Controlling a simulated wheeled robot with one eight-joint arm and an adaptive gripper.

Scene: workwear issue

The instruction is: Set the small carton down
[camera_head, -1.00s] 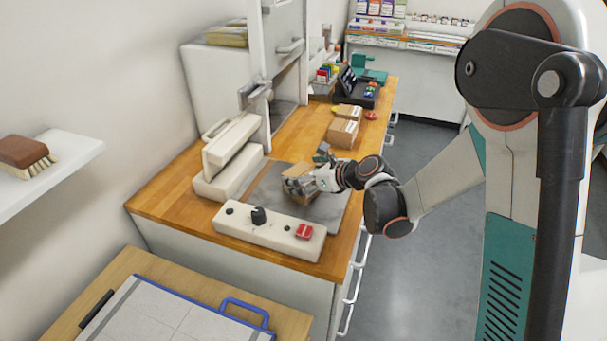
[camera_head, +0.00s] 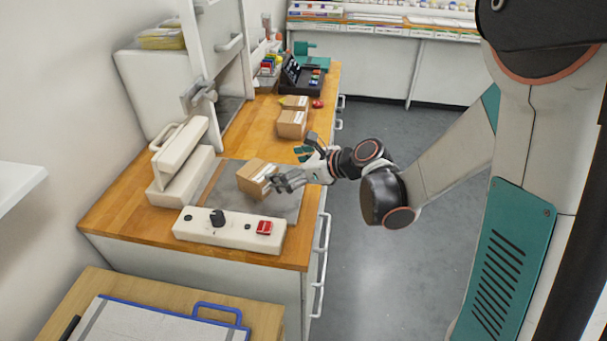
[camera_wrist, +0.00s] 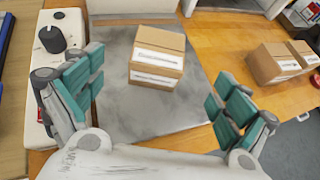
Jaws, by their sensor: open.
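A small brown carton (camera_head: 257,178) with a white label stands upright on a grey plate (camera_head: 225,197) in front of the white sealing machine. It also shows in the wrist view (camera_wrist: 157,58), resting on the plate ahead of my fingers. My gripper (camera_head: 289,167) is open and empty, just right of the carton in the head view. In the wrist view its teal-padded fingers (camera_wrist: 160,95) are spread wide, with the carton beyond and between them and a gap on both sides.
Two more cartons (camera_head: 291,124) stand farther back on the wooden counter. The white control bar (camera_head: 228,231) with a black knob and red switch lies along the plate's near side. The sealing machine (camera_head: 183,165) stands left. Open floor lies right of the counter.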

